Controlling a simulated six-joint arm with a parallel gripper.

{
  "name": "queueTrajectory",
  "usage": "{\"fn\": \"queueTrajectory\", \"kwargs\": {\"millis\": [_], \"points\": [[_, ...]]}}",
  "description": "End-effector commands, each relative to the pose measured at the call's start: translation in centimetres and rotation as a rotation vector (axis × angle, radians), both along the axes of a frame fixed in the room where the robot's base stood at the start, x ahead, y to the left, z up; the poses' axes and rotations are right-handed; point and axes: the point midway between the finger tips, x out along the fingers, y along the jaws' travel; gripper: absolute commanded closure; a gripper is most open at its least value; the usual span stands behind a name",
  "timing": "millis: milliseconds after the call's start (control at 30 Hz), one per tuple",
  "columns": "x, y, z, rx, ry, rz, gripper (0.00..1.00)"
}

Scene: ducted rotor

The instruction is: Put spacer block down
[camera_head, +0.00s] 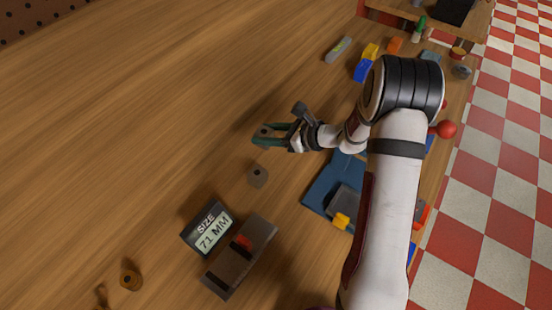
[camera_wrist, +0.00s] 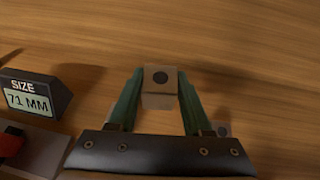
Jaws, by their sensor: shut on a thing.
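The spacer block (camera_wrist: 160,88) is a small tan-grey block with a dark round hole in its face. In the wrist view it sits between the green fingertips of my gripper (camera_wrist: 158,90), which is shut on it. In the head view my gripper (camera_head: 270,135) is over the open wooden table, and the block is hard to make out between the fingers. Its height above the table is hard to tell.
A similar holed block (camera_head: 258,175) lies on the table near my gripper. A display reading "SIZE 71 MM" (camera_head: 210,230) stands beside a grey device with a red part (camera_head: 240,256). A blue mat (camera_head: 322,190) lies right. The table's far left is clear.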

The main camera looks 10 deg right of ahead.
Motion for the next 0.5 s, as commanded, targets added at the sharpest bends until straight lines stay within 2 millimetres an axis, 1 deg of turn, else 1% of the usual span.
{"fn": "queueTrajectory", "kwargs": {"millis": [33,100,167,300,367,500], "points": [[0.5,-1.3,0.1,0.001,0.000,-0.051,1.00],[1.0,-2.5,0.2,0.001,0.000,-0.100,1.00],[1.2,-3.0,-0.6,0.003,0.002,-0.122,1.00],[1.2,-3.1,-4.0,0.002,0.005,-0.128,1.00],[1.2,-3.1,-5.0,0.002,0.003,-0.127,1.00],[1.2,-3.0,-8.1,0.003,0.004,-0.126,1.00]]}}
